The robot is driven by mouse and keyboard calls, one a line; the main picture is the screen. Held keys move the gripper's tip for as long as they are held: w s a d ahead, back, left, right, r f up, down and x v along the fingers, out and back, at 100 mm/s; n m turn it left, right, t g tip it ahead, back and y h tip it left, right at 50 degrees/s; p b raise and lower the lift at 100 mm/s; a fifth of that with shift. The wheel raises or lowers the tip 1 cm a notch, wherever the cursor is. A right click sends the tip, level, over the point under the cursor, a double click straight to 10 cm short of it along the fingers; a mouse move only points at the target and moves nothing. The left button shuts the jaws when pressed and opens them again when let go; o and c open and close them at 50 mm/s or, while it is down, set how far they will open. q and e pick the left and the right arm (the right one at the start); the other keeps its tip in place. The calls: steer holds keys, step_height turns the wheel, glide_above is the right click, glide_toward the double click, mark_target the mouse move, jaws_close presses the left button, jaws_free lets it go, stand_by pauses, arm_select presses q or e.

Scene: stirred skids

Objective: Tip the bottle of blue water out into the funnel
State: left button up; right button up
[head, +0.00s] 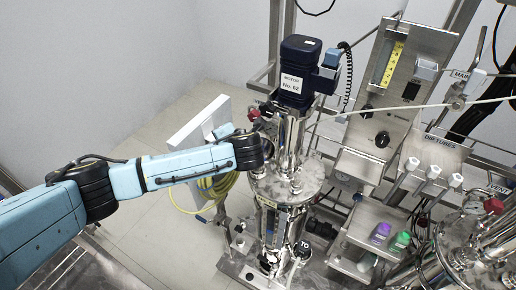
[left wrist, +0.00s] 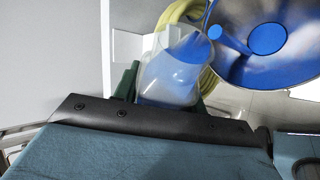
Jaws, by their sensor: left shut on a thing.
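In the left wrist view a clear bottle (left wrist: 178,72) with blue water in it is tilted, its mouth end toward the upper right. My left gripper (left wrist: 165,92) is shut on it, with a dark green finger on each side. The shiny metal funnel (left wrist: 240,77) is at the upper right, with blue inside it. A small blue disc shows by the bottle's mouth, over the funnel; I cannot tell if it is a stream. In the head view my left arm reaches to the motor column, and its gripper, the bottle and the funnel are hidden or unclear. My right gripper is not in view.
A dark motor (head: 301,60) tops a steel vessel (head: 287,185) beside my left wrist. A coiled yellow hose (head: 215,187) hangs behind the arm. A control panel (head: 385,125) stands to the right. Purple (head: 380,232) and green (head: 400,241) capped items sit on a steel shelf.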

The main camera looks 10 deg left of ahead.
arm_select(q)
steer(key=shift+a+m+y, duration=0.1)
steer(key=shift+m+y, duration=0.4)
steer(key=shift+y, duration=0.1)
steer(key=shift+r+m+g+y, duration=0.4)
steer(key=shift+r+y, duration=0.05)
steer(key=shift+y, duration=0.15)
steer(key=shift+r+m+y, duration=0.25)
steer(key=shift+m+y, duration=0.05)
steer(key=shift+y, duration=0.1)
steer(key=shift+d, duration=0.2)
steer(key=shift+a, duration=0.1)
